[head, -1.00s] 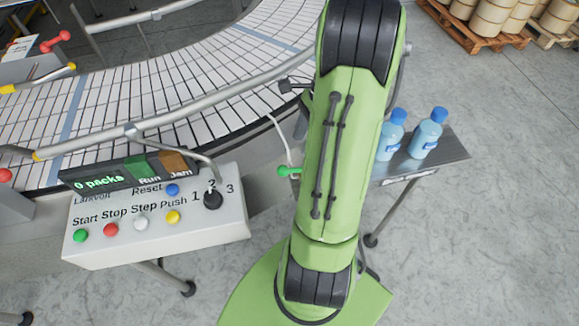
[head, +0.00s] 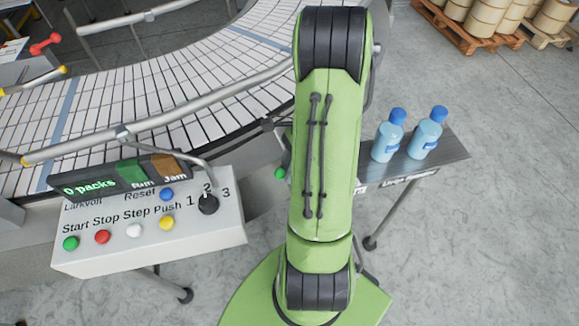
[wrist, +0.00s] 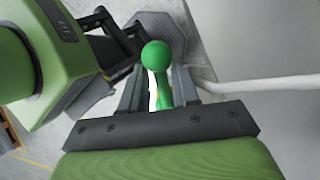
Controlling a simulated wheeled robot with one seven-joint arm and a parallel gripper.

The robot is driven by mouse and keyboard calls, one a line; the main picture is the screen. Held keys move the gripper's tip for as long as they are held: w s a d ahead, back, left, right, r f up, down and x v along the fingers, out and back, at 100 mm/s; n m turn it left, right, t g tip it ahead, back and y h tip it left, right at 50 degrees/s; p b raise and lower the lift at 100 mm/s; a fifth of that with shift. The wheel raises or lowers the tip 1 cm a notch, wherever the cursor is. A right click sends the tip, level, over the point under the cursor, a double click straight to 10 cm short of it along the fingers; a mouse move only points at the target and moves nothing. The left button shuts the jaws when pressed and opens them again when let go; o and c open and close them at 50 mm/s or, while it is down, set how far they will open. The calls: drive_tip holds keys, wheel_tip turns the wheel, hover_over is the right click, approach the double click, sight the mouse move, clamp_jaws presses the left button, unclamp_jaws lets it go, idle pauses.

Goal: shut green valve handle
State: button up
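The green valve handle shows in the wrist view as a round knob (wrist: 156,56) on a green stem. In the head view only a bit of the green knob (head: 280,173) shows at the left edge of my arm, which hides the rest. My gripper (wrist: 160,80) has one finger on each side of the stem in the wrist view. A narrow gap seems to show left of the stem, and the fingers look open around it. Whether the right finger touches the stem is unclear. The valve body is hidden.
A button panel (head: 215,232) stands left of my arm, beside the curved conveyor (head: 150,95). A small metal table (head: 440,160) with two blue bottles is on the right. A pale hose or pipe (wrist: 265,84) runs right of the gripper in the wrist view.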

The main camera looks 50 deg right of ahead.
clamp_jaws()
